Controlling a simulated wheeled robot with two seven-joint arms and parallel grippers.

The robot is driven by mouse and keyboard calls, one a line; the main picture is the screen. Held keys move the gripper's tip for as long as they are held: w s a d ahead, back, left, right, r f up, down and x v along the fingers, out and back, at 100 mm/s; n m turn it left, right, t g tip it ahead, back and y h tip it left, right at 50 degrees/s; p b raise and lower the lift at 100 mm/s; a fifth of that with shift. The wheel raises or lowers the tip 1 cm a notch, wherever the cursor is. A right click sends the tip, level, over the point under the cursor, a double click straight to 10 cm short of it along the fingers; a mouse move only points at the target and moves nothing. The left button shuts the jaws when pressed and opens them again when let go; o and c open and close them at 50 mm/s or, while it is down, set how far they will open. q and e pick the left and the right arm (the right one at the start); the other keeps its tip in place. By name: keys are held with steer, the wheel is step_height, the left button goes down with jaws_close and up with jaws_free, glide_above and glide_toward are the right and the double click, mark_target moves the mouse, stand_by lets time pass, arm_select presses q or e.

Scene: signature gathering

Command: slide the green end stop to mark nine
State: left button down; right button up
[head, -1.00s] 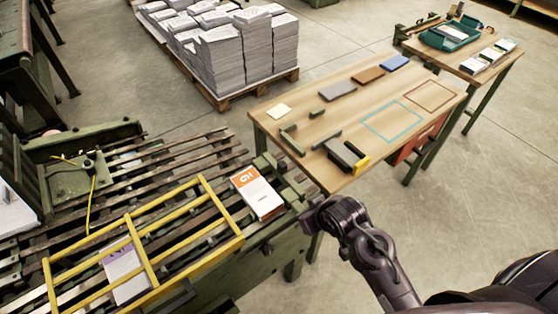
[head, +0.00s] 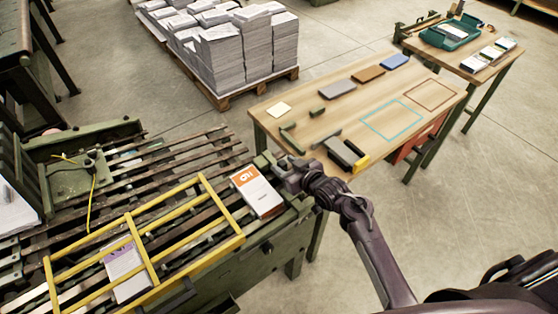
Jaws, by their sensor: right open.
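The green end stop (head: 264,160) appears as a dark green block at the right end of the slatted conveyor, beside the white-and-orange booklet (head: 258,192). My right gripper (head: 284,172) is open at this end, just right of the block and booklet. Its fingers are small and dark against the green frame, and I cannot tell whether they touch the stop. The gripper and wrist hide part of the conveyor's end rail. No mark numbers can be read. My left gripper is not in view.
A yellow frame (head: 130,222) lies over the slats, with a purple-and-white booklet (head: 124,270) beneath it. A wooden table (head: 345,115) behind holds several blocks, a stapler-like tool (head: 345,153) and coloured outlines. Stacked paper (head: 222,55) stands on a pallet.

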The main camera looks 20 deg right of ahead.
mark_target(280, 162)
steer(key=shift+x, duration=2.05)
steer(key=shift+c, duration=0.4)
jaws_close()
